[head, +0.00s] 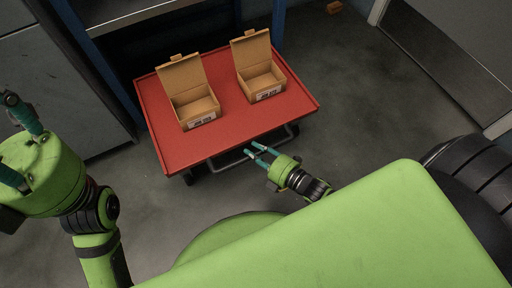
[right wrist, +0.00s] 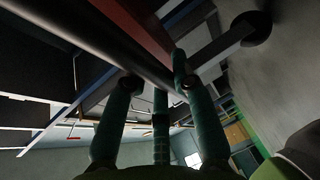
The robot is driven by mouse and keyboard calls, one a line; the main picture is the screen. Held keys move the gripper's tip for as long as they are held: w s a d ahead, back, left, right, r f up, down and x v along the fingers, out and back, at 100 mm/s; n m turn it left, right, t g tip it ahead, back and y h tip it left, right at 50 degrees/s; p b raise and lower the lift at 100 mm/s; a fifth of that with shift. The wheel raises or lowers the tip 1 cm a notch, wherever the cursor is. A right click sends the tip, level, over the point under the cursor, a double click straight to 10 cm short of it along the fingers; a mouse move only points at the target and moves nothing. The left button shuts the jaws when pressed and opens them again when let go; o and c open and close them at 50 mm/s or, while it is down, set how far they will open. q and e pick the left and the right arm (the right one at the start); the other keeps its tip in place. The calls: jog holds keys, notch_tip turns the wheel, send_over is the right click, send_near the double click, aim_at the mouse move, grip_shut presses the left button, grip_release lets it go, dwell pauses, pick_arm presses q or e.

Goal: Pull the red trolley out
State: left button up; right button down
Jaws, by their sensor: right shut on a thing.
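The red trolley (head: 228,132) has a flat red top and a dark handle bar (head: 228,157) below its near edge. My right gripper (head: 256,149) is at this bar, right of its middle. In the right wrist view, the dark bar (right wrist: 108,40) runs across the fingertips of the gripper (right wrist: 158,82), and the fingers are shut on it. The red edge of the trolley (right wrist: 142,24) shows just behind the bar. My left gripper (head: 8,135) is at the left edge of the head view, with its fingers spread and empty, away from the trolley.
Two open cardboard boxes (head: 194,107) (head: 262,82) stand on the trolley top. Behind it is a dark blue frame (head: 279,30) with a shelf. A grey cabinet (head: 60,95) stands close on the left. The grey floor (head: 375,110) is clear to the right and in front.

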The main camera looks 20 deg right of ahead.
jog(key=shift+s, duration=0.3)
jog(key=c, duration=1)
grip_release()
